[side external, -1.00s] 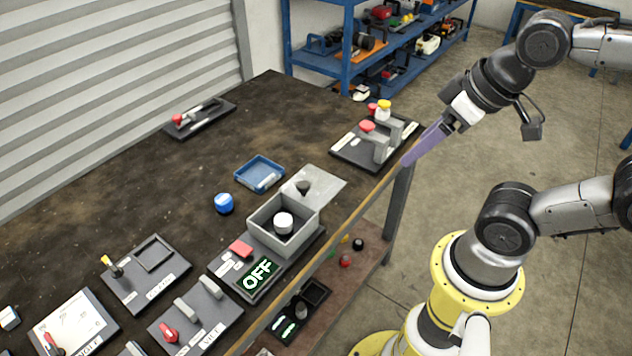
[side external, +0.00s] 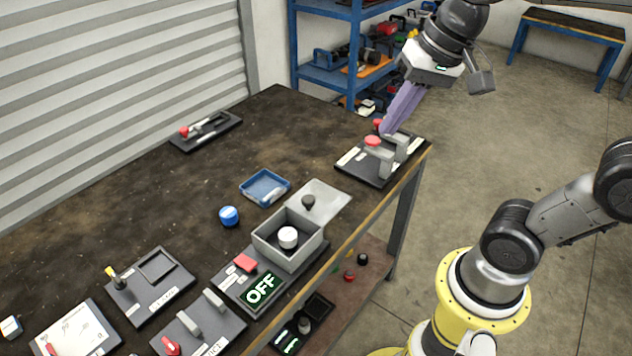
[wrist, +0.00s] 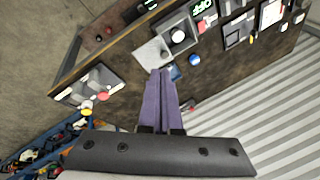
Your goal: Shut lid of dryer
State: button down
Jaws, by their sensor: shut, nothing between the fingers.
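The dryer is a grey open-topped box (side external: 290,240) on a dark base with a red button (side external: 245,263) and a lit green OFF display (side external: 261,289). Its flat grey lid (side external: 328,203) stands open, folded back on the far side, with a black knob (side external: 308,201). A white round-topped item (side external: 288,237) sits inside the box. My gripper (side external: 387,130) has long purple fingers, shut and empty, above the far right of the table, apart from the lid. In the wrist view the fingers (wrist: 161,72) point toward the lid (wrist: 151,53), with the box (wrist: 178,36) beyond.
A blue tray (side external: 265,187) and blue round item (side external: 228,216) lie left of the lid. Other panels fill the table's near left. The far middle of the table is mostly clear.

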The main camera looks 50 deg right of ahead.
jog(key=w+d+f+m+g+y, duration=0.15)
jog(key=w+m, duration=0.25)
jog(key=w, duration=0.4)
jog(key=m+g+y, duration=0.1)
jog(key=m+g, duration=0.2)
jog(key=m, duration=0.1)
send_over(318, 194)
jog(key=w+d, duration=0.1)
jog(key=d, duration=0.3)
notch_tip(318, 194, down, 9)
jog(key=shift+g+y, duration=0.25)
jog(key=f, duration=0.4)
jog(key=a+f, duration=0.1)
jog(key=f, duration=0.9)
jog(key=shift+s+a, duration=0.25)
jog(key=shift+s, duration=0.05)
jog(key=shift+s+a+r, duration=0.1)
jog(key=shift+a, duration=0.55)
jog(key=shift+s+a+r, duration=0.1)
jog(key=shift+a, duration=0.5)
jog(key=shift+s+a, duration=0.15)
jog(key=shift+a, duration=0.45)
jog(key=shift+a, duration=0.1)
jog(key=a, duration=1.1)
jog(key=shift+a, duration=0.25)
